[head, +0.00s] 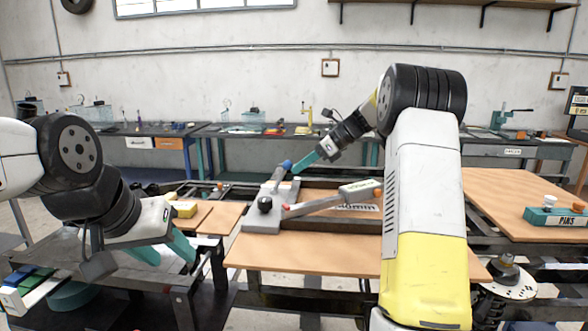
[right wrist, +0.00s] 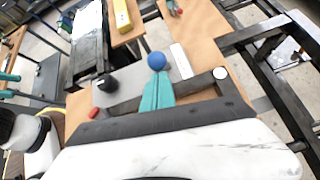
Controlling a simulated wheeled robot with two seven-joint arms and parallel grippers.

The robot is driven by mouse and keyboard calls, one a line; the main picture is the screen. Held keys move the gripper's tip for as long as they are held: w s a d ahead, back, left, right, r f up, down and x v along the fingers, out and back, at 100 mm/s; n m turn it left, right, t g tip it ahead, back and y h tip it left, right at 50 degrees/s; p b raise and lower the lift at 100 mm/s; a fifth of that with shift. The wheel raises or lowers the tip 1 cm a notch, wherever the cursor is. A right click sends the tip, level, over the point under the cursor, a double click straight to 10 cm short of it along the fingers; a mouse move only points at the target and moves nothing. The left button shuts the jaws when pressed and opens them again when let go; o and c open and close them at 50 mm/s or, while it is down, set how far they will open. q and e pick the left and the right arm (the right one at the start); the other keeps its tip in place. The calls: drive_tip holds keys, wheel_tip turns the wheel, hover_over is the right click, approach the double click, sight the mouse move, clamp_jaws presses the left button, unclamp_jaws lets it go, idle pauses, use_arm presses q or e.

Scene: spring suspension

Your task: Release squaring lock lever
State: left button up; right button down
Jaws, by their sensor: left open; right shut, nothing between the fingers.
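A grey fixture (head: 262,219) sits on the wooden board, with a short grey lever (head: 279,176) ending in a blue knob (head: 287,164). The blue knob (right wrist: 156,61) also shows in the right wrist view. My right gripper (head: 298,166) is shut and empty. Its teal fingertips (right wrist: 156,82) are right at the blue knob; I cannot tell whether they touch it. No visible marking says which part is the lock lever. My left gripper (head: 166,250) is open and empty, low at the left over a dark bench.
A long grey arm (head: 330,198) with a red end runs across the board (head: 310,252). A yellow block (head: 184,209) lies on a smaller board at left. A teal PINS holder (head: 552,217) stands on the right table. Dark frame rails surround the boards.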

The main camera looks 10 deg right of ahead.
drive_tip(key=shift+w+a+r+h, duration=0.1)
drive_tip(key=shift+a+r+h, duration=0.3)
drive_tip(key=shift+a+r, duration=0.1)
drive_tip(key=a+h, duration=0.1)
drive_tip(key=h, duration=0.1)
drive_tip(key=w+a+r+g+h, duration=0.1)
drive_tip(key=a, duration=0.1)
drive_tip(key=a+r+h, duration=0.1)
drive_tip(key=a+h, duration=0.1)
drive_tip(key=shift+w+a+r+g+h, duration=0.15)
drive_tip(key=shift+w+a+g+h, duration=0.15)
drive_tip(key=shift+g, duration=0.1)
drive_tip(key=a, duration=0.3)
drive_tip(key=shift+w+a, duration=0.35)
drive_tip(key=shift+w, duration=0.05)
drive_tip(key=shift+a, duration=0.35)
drive_tip(key=d+v, duration=0.1)
drive_tip(key=v, duration=0.7)
